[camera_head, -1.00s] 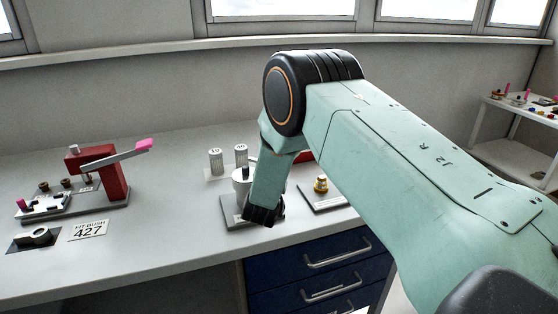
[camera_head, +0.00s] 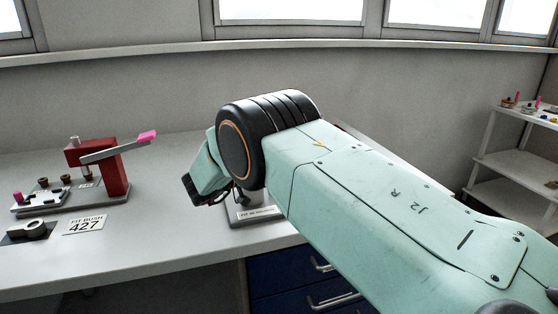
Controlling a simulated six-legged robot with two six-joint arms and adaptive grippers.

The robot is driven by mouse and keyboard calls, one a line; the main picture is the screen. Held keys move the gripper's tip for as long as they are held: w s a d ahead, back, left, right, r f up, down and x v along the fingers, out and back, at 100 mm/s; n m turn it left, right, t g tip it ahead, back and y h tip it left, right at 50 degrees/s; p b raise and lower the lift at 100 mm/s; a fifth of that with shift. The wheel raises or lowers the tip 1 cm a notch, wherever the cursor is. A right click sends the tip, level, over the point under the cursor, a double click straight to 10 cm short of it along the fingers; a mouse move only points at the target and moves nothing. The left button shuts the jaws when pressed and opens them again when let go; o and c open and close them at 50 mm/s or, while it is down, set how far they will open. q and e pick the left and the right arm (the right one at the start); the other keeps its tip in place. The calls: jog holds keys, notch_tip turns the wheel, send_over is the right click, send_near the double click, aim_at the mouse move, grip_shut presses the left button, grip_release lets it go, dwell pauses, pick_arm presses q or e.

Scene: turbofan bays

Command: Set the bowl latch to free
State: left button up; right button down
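My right arm comes in from the right and fills the middle of the view. Its dark wrist end (camera_head: 205,196) hangs over the bench, left of a small grey base plate with a label (camera_head: 256,213). Most of what stands on that plate is hidden behind the arm. I cannot make out the bowl or its latch. The fingers of my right gripper cannot be told apart from the dark parts by the wrist. My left gripper is not in view.
A red press (camera_head: 115,165) with a pink-tipped lever (camera_head: 147,137) stands on the bench at left. Blue drawers (camera_head: 290,275) sit below. A white shelf (camera_head: 510,165) stands at right.

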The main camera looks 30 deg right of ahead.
jog(key=shift+f, duration=0.15)
dwell(0.4)
jog(key=c, duration=1.3)
grip_release()
jog(key=v, duration=1.2)
jog(key=shift+w+a, duration=0.1)
jog(key=shift+w, duration=0.05)
